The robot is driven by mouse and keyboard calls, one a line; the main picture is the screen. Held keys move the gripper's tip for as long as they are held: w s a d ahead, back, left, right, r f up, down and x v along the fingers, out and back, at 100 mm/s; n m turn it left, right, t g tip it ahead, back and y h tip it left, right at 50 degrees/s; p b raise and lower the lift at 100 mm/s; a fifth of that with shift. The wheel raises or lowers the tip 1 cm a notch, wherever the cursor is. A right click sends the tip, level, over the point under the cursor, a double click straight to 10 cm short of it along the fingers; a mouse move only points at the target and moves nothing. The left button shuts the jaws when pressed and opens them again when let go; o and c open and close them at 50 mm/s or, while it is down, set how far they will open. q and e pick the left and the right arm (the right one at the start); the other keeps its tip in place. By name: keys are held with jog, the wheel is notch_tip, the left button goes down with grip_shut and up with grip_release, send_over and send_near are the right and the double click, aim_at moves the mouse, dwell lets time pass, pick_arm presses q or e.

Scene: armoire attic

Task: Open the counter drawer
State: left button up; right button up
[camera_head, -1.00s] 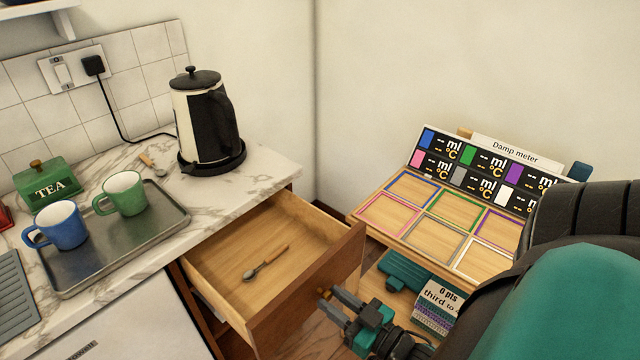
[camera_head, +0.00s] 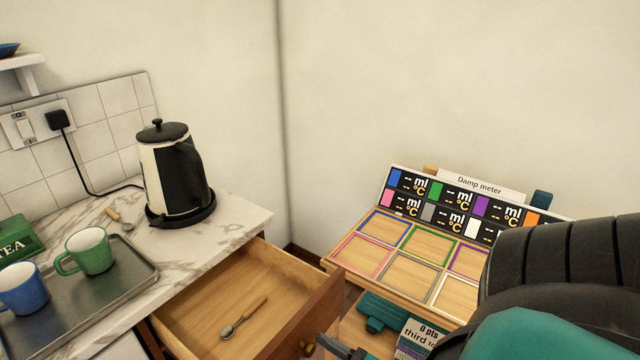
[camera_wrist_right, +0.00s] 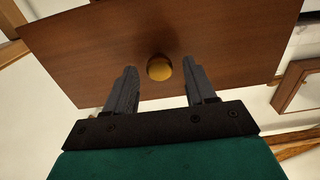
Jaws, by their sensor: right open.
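The counter drawer (camera_head: 222,300) is pulled out from under the marble counter, and its wooden inside shows. A spoon with a wooden handle (camera_head: 245,317) lies in it. The drawer's brown front (camera_wrist_right: 215,45) fills much of the right wrist view, with a round yellow knob (camera_wrist_right: 159,68) near its middle. My right gripper (camera_wrist_right: 162,88) is open, with one finger on each side of the knob and a gap to both. In the head view only part of my right gripper (camera_head: 340,348) shows beside the drawer front, at the bottom edge. My left gripper is not in view.
On the counter (camera_head: 235,215) stand a kettle (camera_head: 178,175) and a tray (camera_head: 125,285) with a green mug (camera_head: 92,250) and a blue mug (camera_head: 22,288). A damp meter board (camera_head: 405,265) with coloured squares stands right of the drawer.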

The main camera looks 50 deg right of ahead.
jog(key=s+d, duration=0.1)
jog(key=s, duration=1.2)
